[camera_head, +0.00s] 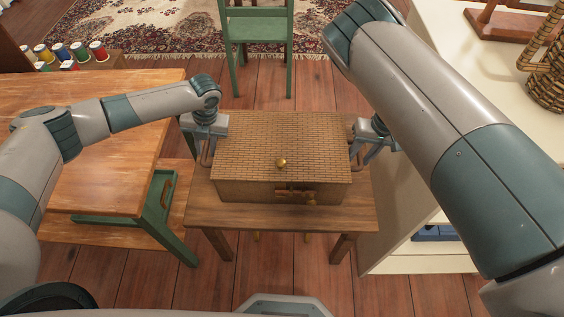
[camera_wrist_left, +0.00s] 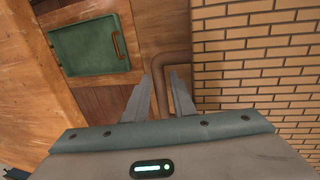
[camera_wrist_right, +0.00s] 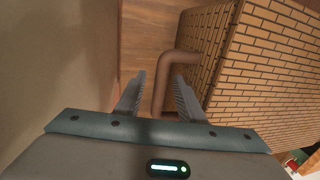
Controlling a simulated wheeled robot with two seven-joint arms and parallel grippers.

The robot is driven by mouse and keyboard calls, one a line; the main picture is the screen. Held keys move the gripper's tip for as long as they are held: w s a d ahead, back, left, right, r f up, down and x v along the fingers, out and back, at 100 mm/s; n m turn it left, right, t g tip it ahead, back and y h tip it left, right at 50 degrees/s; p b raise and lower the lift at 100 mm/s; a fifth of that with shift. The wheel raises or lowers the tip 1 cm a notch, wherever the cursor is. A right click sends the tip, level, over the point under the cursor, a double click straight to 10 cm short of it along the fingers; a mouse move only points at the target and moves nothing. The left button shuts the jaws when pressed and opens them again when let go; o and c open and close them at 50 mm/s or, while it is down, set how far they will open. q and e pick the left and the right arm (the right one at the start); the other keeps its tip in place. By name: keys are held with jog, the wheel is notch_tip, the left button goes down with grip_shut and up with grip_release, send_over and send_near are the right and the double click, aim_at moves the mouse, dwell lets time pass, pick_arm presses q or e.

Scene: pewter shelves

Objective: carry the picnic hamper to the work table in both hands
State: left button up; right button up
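The picnic hamper (camera_head: 275,139), a woven tan box with a brass knob and a front clasp, sits level on a small brown wooden table (camera_head: 206,211). My left gripper (camera_head: 207,150) is at its left side; in the left wrist view the open fingers (camera_wrist_left: 163,90) straddle a brown curved handle (camera_wrist_left: 170,61). My right gripper (camera_head: 360,151) is at its right side; in the right wrist view the open fingers (camera_wrist_right: 160,95) straddle the other handle (camera_wrist_right: 178,58). A larger wooden-topped table with green legs (camera_head: 105,172), possibly the work table, stands at the left.
A cream shelf unit (camera_head: 420,262) stands close on the right. Bare floor (camera_head: 145,285) shows in front.

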pick_arm(q)
jog(key=shift+f, duration=0.1)
jog(key=shift+c, duration=0.2)
pick_arm(e)
jog(key=shift+c, duration=0.3)
pick_arm(q)
jog(key=c, duration=0.5)
pick_arm(e)
jog(key=c, duration=0.5)
pick_arm(q)
grip_shut()
pick_arm(e)
grip_shut()
jog(key=shift+w, duration=0.1)
